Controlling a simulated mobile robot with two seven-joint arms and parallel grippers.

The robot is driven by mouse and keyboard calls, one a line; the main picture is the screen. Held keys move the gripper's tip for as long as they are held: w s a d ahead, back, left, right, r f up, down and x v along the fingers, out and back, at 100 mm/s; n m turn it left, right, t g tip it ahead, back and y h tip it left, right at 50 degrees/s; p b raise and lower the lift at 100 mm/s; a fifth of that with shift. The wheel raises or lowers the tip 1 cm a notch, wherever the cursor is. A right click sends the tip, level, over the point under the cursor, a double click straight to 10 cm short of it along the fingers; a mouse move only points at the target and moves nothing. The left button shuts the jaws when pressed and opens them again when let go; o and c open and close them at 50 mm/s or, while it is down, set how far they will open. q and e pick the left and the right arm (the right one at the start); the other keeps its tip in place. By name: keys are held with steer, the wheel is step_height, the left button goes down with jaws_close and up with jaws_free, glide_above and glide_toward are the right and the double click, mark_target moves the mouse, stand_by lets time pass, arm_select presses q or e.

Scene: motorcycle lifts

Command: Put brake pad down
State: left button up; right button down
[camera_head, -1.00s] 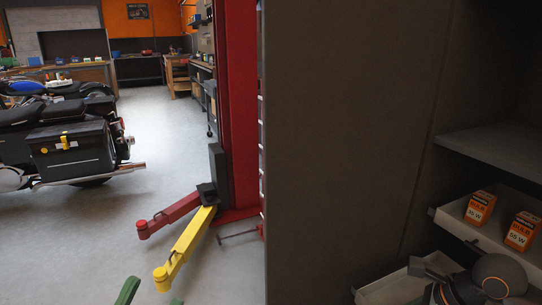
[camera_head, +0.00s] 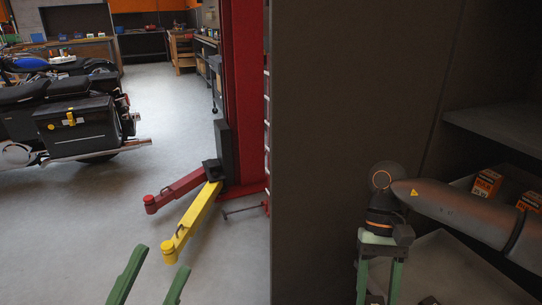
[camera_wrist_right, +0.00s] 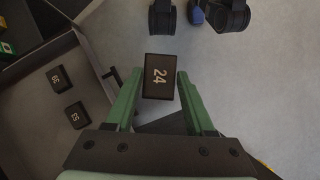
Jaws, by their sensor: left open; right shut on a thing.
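My right gripper (camera_head: 378,296) points down beside the cabinet's lower tray. In the right wrist view its green fingers (camera_wrist_right: 160,76) are shut on a small black brake pad marked 24 (camera_wrist_right: 158,77). The held pad is over the floor, just right of the tray edge in that view. Two more black pads, one marked 25 (camera_wrist_right: 76,115) and one with an unclear number (camera_wrist_right: 61,79), lie apart in the grey tray (camera_wrist_right: 20,115). The tray also shows in the head view (camera_head: 455,265). My left gripper (camera_head: 161,260) is open and empty at the lower left, over the floor.
A dark cabinet panel (camera_head: 345,120) stands left of the tray, with a shelf (camera_head: 500,125) and orange boxes (camera_head: 487,184) behind my right arm. A red lift post (camera_head: 245,100) with a yellow arm (camera_head: 195,222) and a motorcycle (camera_head: 75,120) stand beyond. The floor between is clear.

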steer(key=r+n+p, duration=0.1)
steer(key=d+r+h+p, duration=0.1)
steer(key=r, duration=0.1)
steer(key=shift+w+r+n, duration=0.2)
steer(key=shift+r+n, duration=0.05)
steer(key=shift+n, duration=0.15)
step_height(320, 180, up, 5)
steer(key=p, duration=0.6)
arm_select(q)
steer(key=w+a+f+n+g+y+p, duration=0.3)
steer(key=w+f+n+g+y+p, duration=0.2)
steer(key=w+f+n+y+p, duration=0.4)
arm_select(e)
step_height(320, 180, up, 7)
steer(key=b, duration=0.1)
glide_above(379, 300)
steer(key=s, duration=0.2)
arm_select(q)
steer(key=s+a+f+n+g+y+p, duration=0.1)
steer(key=s+f+g+y+p, duration=0.3)
steer(key=s+f+g+p, duration=0.3)
steer(key=s+f+p, duration=0.3)
steer(key=s+p, duration=0.1)
steer(key=p, duration=0.1)
steer(key=shift+n+g, duration=0.3)
steer(key=shift+g, duration=0.1)
arm_select(e)
step_height(379, 300, up, 11)
steer(key=s, duration=0.2)
